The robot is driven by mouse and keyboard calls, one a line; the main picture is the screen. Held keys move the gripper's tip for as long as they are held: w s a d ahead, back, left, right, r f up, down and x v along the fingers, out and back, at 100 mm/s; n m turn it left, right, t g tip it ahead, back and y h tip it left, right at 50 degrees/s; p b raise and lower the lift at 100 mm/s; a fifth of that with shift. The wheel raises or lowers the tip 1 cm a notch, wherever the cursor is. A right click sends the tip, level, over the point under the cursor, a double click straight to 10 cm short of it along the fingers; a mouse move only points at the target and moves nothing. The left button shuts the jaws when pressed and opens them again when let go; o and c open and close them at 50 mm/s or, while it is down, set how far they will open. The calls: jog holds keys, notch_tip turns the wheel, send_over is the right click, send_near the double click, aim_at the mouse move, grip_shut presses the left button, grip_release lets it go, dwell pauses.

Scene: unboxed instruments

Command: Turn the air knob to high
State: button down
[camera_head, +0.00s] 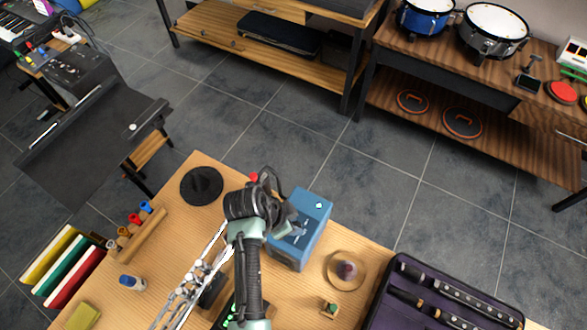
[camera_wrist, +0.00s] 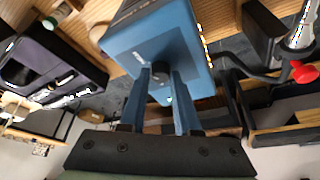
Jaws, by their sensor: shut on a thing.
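The blue box (camera_head: 318,225) stands on the wooden table, just right of my gripper (camera_head: 286,225) in the head view. A small white round spot shows on the box's top. In the wrist view, the blue box (camera_wrist: 165,35) fills the upper middle, with a darker panel on its near face. A small dark round knob (camera_wrist: 161,70) sits on that panel between the fingertips of my gripper (camera_wrist: 162,76). My gripper is shut on the knob. The knob's marks and pointer are too small to read, so its setting cannot be told. In the head view my arm hides the knob.
An open purple-lined case (camera_head: 392,300) lies at the right. A red-tipped object (camera_wrist: 304,72) shows in the wrist view.

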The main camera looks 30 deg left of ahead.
jog(key=shift+m, duration=0.6)
jog(key=c, duration=0.6)
grip_release()
jog(key=b+v, duration=0.1)
jog(key=v, duration=0.5)
jog(key=b+v, duration=0.1)
jog(key=v, duration=0.6)
jog(key=shift+w+a, duration=0.15)
jog(key=shift+a, duration=0.05)
